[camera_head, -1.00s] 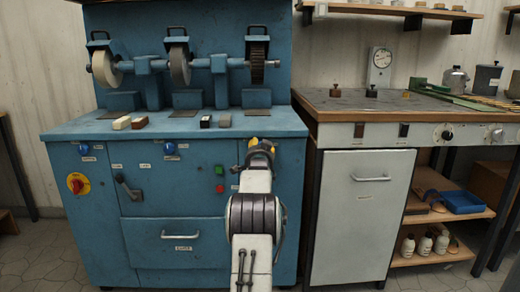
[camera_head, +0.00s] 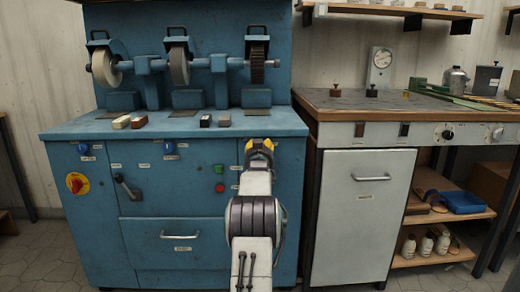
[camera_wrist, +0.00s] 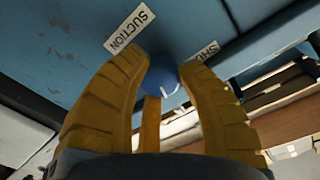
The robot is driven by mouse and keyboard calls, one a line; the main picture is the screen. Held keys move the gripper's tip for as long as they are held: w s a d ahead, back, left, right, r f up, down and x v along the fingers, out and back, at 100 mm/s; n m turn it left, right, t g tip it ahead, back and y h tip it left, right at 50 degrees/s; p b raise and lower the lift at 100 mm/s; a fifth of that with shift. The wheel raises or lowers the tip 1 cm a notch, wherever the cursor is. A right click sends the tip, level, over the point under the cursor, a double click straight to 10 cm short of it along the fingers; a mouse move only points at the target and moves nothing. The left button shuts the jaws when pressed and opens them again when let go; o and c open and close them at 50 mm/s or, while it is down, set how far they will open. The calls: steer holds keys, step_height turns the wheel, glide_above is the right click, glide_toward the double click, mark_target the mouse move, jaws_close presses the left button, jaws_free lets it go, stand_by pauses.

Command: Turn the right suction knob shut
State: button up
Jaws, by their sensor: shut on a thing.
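The right suction knob (camera_wrist: 162,76) is a blue round knob on the blue cabinet front. In the head view my gripper (camera_head: 260,146) is at the right of the cabinet front and hides this knob. The knob's pointer direction is hard to tell.
Two other blue knobs, left (camera_head: 84,149) and middle (camera_head: 169,147), are on the same panel. A green button (camera_head: 219,169), a red button (camera_head: 220,188), a lever (camera_head: 128,189) and a red-yellow switch (camera_head: 76,184) are nearby. A workbench (camera_head: 330,101) stands at right.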

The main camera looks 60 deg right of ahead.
steer(key=shift+r, duration=0.45)
steer(key=shift+n, duration=0.3)
steer(key=o, duration=1.2)
steer(key=shift+f, duration=0.2)
steer(key=shift+f, duration=0.1)
steer(key=v, duration=1.2)
